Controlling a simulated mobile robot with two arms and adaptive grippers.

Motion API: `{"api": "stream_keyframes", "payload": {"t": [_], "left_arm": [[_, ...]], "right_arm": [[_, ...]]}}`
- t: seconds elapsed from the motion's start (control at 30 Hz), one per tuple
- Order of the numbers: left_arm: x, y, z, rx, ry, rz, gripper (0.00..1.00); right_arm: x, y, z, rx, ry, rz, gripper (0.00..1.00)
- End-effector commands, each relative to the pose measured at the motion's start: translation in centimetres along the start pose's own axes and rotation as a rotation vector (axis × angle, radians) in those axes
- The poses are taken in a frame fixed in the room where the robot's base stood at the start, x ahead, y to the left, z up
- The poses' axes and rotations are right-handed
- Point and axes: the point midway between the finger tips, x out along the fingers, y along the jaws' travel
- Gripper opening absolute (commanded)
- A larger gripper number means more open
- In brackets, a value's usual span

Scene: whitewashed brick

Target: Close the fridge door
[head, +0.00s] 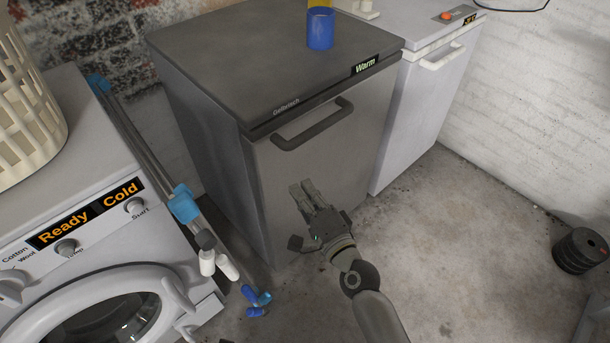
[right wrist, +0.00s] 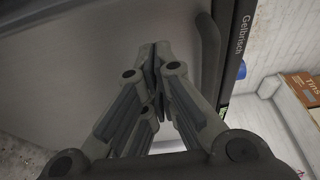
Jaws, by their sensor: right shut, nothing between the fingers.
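The grey fridge (head: 215,60) stands at the centre of the head view, with a "Warm" display on its top front edge. Its door (head: 350,150) faces me and looks flush with the body; I cannot tell whether a thin gap is left. The dark bar handle (head: 312,125) runs along the top of the door. My right gripper (head: 308,190) is in front of the door, below the handle, shut and empty. In the right wrist view its fingers (right wrist: 157,60) point at the grey door panel, beside the handle (right wrist: 207,60). Touching or apart is unclear. My left gripper is out of view.
A blue cup (head: 320,30) stands on the fridge top. A white appliance (head: 415,115) is to the right. A washing machine (head: 110,255) and a blue-ended mop (head: 180,200) are at the left. A black weight (head: 580,250) lies far right. The floor between is clear.

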Motion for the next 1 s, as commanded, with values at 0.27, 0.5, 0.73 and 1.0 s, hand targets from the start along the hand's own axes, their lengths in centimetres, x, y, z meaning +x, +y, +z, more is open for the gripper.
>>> {"api": "stream_keyframes", "payload": {"t": [0.27,0.5,0.73,1.0], "left_arm": [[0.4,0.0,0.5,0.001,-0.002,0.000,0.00],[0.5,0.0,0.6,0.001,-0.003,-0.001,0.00],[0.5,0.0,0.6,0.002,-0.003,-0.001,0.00],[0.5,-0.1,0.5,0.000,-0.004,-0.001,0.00]], "right_arm": [[-2.6,0.0,1.5,-0.001,0.000,0.000,0.00],[-2.9,0.0,1.7,-0.001,0.000,-0.001,0.00],[-2.9,0.0,1.6,0.000,0.000,-0.001,0.00],[-3.3,2.4,1.6,-0.067,-0.015,0.060,0.00]]}}
